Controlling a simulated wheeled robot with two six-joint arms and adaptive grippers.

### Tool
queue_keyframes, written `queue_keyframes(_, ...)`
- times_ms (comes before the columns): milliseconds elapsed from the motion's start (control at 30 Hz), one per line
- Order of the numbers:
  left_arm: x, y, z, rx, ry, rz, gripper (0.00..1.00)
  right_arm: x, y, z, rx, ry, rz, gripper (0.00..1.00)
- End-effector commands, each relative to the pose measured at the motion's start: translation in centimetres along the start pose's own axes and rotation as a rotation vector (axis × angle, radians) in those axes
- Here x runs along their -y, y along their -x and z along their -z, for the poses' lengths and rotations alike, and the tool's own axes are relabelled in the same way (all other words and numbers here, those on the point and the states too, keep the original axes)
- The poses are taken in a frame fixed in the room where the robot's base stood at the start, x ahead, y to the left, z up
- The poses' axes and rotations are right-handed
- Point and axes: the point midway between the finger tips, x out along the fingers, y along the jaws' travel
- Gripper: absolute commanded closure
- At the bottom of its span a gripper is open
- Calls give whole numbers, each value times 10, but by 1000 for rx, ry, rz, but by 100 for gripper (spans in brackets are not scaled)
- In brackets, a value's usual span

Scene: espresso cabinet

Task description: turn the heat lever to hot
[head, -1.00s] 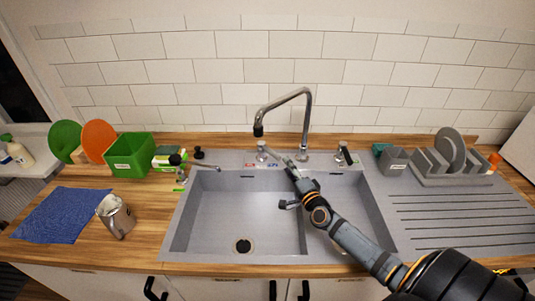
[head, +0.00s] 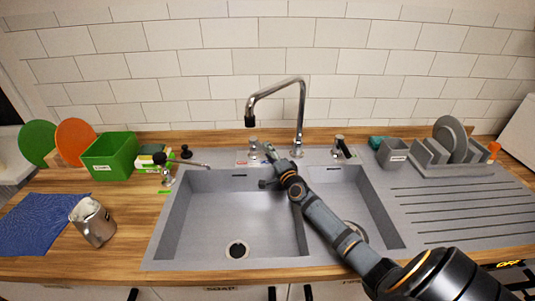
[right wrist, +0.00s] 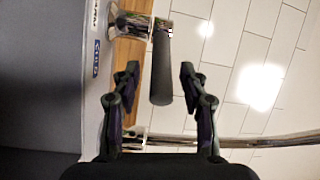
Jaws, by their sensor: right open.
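The heat lever (right wrist: 161,68) has a black rod handle on a chrome base (right wrist: 130,25) in the right wrist view. In the head view its chrome body (head: 253,146) stands on the sink's back ledge, left of the tap; its handle is hard to make out there. My right gripper (head: 269,150) is at the lever, just right of its body. In the right wrist view my right gripper (right wrist: 158,75) is open, with the handle's free end between its fingers and gaps on both sides. A blue label (right wrist: 96,58) and a pale label (right wrist: 93,16) lie beside the lever. My left gripper is out of view.
The tall chrome tap (head: 301,115) rises close to the right of my gripper. A second black-handled lever (head: 340,146) stands beyond it. My right arm crosses the sink (head: 205,215). A green box (head: 109,157) and metal jug (head: 94,223) stand left; a dish rack (head: 450,168) stands right.

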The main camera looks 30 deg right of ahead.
Motion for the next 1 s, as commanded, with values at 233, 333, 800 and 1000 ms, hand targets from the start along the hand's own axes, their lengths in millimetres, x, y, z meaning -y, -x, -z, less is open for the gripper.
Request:
queue_keyframes(233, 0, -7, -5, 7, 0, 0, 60, 0, -18, 0, 0, 0, 0, 56)
queue_keyframes(333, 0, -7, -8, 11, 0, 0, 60, 0, -18, 0, 1, 0, -1, 56)
queue_keyframes(800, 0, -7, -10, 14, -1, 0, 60, 0, -17, 0, 1, 0, -1, 100)
queue_keyframes(1000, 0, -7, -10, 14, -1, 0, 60, 0, -17, 0, 1, 0, -1, 100)
